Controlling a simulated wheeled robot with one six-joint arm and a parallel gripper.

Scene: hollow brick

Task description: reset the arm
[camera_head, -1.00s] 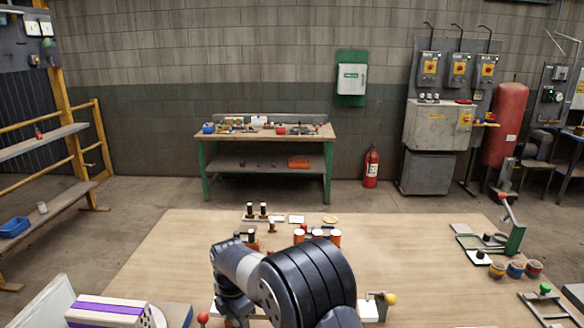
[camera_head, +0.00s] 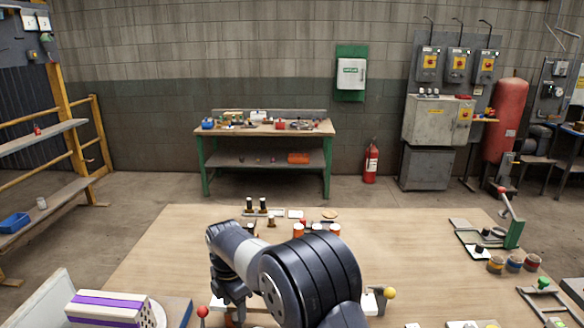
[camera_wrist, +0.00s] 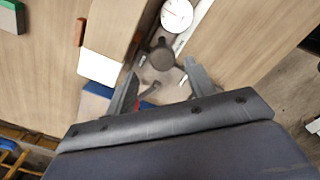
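My arm (camera_head: 310,275) rises in the middle of the head view, bent over the wooden table. My gripper (camera_wrist: 162,88) shows in the wrist view with its two grey fingers spread apart and nothing held between them. Below and beyond the fingers are a dark round knob-like part (camera_wrist: 162,58) and a white dial gauge (camera_wrist: 176,14) on the table. In the head view my fingertips are hidden behind the arm or below the picture edge.
A white block with purple stripes (camera_head: 105,309) lies at the front left. Several orange and black cylinders stand behind my arm, partly hidden. A green lever press (camera_head: 514,232) and several small pots (camera_head: 514,264) are at the right. The table's right middle (camera_head: 410,240) is mostly clear.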

